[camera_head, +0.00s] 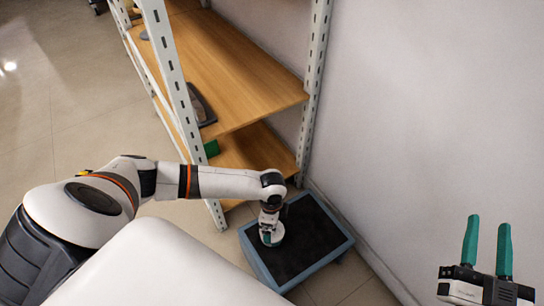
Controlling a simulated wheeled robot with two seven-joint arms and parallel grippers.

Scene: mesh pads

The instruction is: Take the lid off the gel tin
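A small pale round thing, probably the gel tin (278,235), sits on the dark top of a blue-grey box or stand (335,252) at the foot of the shelf. My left gripper (268,238) points down right at it, with a bit of teal finger showing and covering part of it. I cannot tell whether the fingers close on the tin or its lid, and the lid does not show as a separate part. My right gripper (488,222) is at the lower right, its two teal fingers upright, apart and empty.
A metal-framed shelf with wooden boards (225,65) stands behind and left of the box, with a dark object (201,104) and a green one (211,148) on it. A plain wall (430,110) closes off the right. Tiled floor (70,110) is open at left.

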